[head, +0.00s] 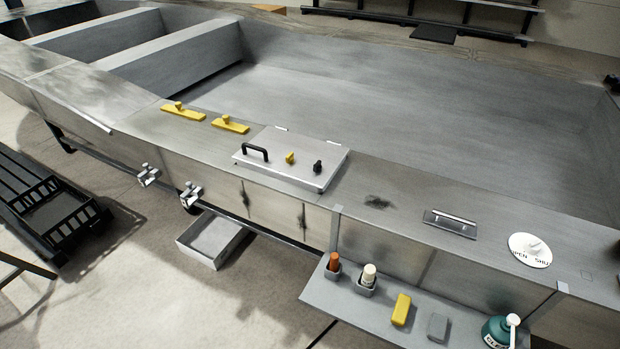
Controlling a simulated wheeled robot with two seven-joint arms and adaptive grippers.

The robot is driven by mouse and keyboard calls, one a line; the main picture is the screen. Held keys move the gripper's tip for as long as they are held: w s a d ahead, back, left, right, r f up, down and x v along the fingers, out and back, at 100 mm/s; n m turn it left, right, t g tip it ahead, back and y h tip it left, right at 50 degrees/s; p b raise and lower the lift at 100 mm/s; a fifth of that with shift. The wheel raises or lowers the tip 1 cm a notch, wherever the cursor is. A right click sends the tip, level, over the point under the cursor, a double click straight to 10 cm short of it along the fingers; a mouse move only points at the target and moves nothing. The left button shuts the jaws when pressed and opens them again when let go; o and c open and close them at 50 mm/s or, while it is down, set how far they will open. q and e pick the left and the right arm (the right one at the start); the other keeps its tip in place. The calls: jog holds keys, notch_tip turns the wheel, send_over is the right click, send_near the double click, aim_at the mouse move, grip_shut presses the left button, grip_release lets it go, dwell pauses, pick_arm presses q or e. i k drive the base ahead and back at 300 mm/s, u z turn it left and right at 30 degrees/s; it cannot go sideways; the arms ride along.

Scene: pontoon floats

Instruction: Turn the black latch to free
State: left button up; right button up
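The black latch (317,166) is a small dark knob on the right part of a light grey hatch lid (270,165). A similar yellow latch (290,158) sits to its left, and a black handle (255,151) stands at the lid's left end. The lid lies flat and looks closed on the pontoon's metal deck. The black latch is too small for me to tell which way it is turned. Neither of my grippers is in view, and nothing touches the latch.
Two yellow cleats (183,113) (230,125) lie left of the hatch. A recessed handle (450,223) and a white OPEN/SHUT dial (530,250) are to the right. A shelf (350,303) below holds bottles and blocks. A grey tray (212,240) is on the floor. Deck around the lid is mostly clear.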

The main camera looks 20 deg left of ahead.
aim_at(316, 167)
jog(key=k, duration=0.8)
jog(key=u, duration=0.75)
jog(key=i, duration=1.6)
jog(key=z, duration=0.4)
